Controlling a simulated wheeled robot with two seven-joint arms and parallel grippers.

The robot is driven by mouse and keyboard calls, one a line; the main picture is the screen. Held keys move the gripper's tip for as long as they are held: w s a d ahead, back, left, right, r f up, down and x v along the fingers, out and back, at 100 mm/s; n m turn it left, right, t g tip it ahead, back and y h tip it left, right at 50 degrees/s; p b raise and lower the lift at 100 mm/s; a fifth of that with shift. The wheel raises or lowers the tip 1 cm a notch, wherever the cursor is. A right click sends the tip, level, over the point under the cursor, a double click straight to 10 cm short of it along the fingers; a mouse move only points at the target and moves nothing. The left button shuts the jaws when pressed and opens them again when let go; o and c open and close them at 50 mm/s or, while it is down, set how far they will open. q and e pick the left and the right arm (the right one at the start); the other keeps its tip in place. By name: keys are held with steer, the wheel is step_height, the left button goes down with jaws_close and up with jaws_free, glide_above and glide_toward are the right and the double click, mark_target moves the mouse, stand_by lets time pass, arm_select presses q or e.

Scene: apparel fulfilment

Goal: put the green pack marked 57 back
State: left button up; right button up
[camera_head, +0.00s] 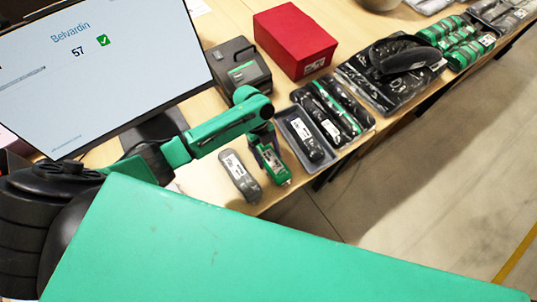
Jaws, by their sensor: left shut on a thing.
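My left gripper (265,150) points down near the table's front edge. It is shut on a small green pack (273,166) with a pale label; the mark on it is too small to read. The fingers hide part of the pack, and I cannot tell whether it touches the table. To its left a grey pack (239,176) with a white label lies on the table. To its right is a shallow grey tray (289,126) with a dark labelled pack in it. My right gripper is not in view.
A screen (100,70) reads "Belvardin 57" with a green tick. A black label printer (238,66) and a red box (294,40) stand behind. Several dark packs (345,105), a black bagged item (395,70) and green packs (458,42) line the table rightward. Floor lies beyond the front edge.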

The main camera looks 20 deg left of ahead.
arm_select(q)
steer(key=o, duration=1.5)
steer(key=shift+r, duration=0.1)
steer(key=b+v, duration=0.2)
steer(key=v, duration=1.2)
steer(key=shift+r, duration=0.2)
